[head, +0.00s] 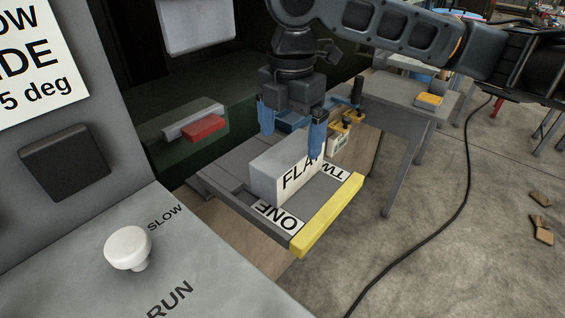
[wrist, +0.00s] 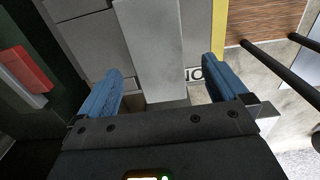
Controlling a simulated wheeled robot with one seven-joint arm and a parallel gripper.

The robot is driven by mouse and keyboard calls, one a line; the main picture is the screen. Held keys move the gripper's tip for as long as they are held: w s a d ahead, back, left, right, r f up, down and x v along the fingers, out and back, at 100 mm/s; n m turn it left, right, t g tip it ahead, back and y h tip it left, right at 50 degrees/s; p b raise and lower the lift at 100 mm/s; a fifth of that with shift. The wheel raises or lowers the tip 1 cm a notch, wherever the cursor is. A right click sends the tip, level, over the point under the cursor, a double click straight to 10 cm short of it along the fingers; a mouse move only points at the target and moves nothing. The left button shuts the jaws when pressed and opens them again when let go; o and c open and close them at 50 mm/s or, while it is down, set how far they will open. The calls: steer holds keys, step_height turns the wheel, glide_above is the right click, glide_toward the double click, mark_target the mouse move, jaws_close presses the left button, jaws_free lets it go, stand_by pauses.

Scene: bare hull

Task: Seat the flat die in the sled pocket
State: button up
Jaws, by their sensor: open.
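The flat die (head: 276,175) is a pale grey block with "FLA" showing on its side, the rest of the word hidden by a finger. It stands on the grey sled (head: 222,172), beside the labels ONE and TWO. I cannot tell whether its base is down in a pocket. My gripper (head: 291,135) is open with its blue fingers on either side of the die's upper part. In the wrist view the die (wrist: 152,40) lies between the spread fingers (wrist: 162,72), with gaps on both sides.
A yellow bar (head: 328,216) edges the sled's front. A control panel with a white knob (head: 128,247) stands at the left front. A red block (head: 203,127) lies in the dark machine behind. A grey table (head: 400,100) stands at the right; a cable crosses the floor.

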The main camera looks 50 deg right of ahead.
mark_target(289, 150)
steer(key=shift+w+d+f+p, duration=0.1)
steer(key=shift+f+p, duration=0.1)
steer(key=shift+f, duration=1.15)
steer(key=shift+w+f+p, duration=0.1)
steer(key=shift+f+p, duration=0.05)
steer(key=shift+f, duration=1.2)
steer(key=c, duration=1.8)
steer(key=shift+r, duration=0.1)
steer(key=shift+c, duration=0.2)
steer(key=shift+r, duration=0.1)
